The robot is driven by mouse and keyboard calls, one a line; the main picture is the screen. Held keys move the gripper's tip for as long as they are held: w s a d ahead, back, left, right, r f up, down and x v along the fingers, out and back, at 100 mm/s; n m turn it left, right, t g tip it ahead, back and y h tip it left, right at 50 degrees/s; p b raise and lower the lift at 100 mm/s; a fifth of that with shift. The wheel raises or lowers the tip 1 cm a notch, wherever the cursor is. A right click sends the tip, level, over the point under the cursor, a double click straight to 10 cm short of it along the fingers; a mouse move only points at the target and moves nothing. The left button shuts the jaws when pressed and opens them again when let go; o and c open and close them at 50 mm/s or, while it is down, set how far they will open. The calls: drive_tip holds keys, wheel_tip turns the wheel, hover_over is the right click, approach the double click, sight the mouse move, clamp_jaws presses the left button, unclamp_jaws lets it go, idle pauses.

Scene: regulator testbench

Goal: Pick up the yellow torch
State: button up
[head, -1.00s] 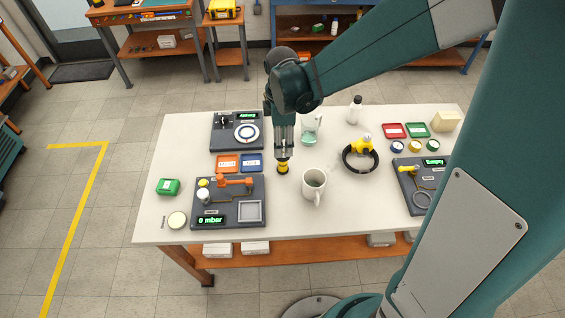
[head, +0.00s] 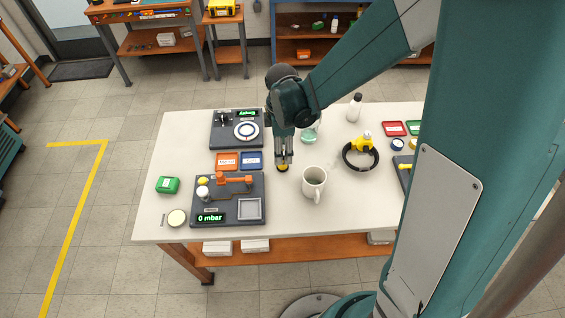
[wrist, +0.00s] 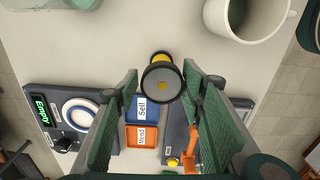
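The yellow torch (head: 283,169) stands upright on the white table, left of the white mug. In the wrist view my gripper (wrist: 160,74) is open, with one green-padded finger on each side of the torch. A gap shows between each finger and the torch there.
The white mug (head: 314,184) stands close on the right, and a glass beaker (head: 309,136) behind. Orange (head: 227,161) and blue (head: 251,160) trays lie left. The pressure board (head: 229,208) is front left. A black ring with a yellow item (head: 364,143) sits right.

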drive_tip(key=shift+f, duration=0.55)
drive_tip(key=shift+f, duration=0.1)
drive_tip(key=shift+s+f, duration=0.15)
drive_tip(key=shift+f, duration=2.35)
drive_tip(key=c, duration=1.1)
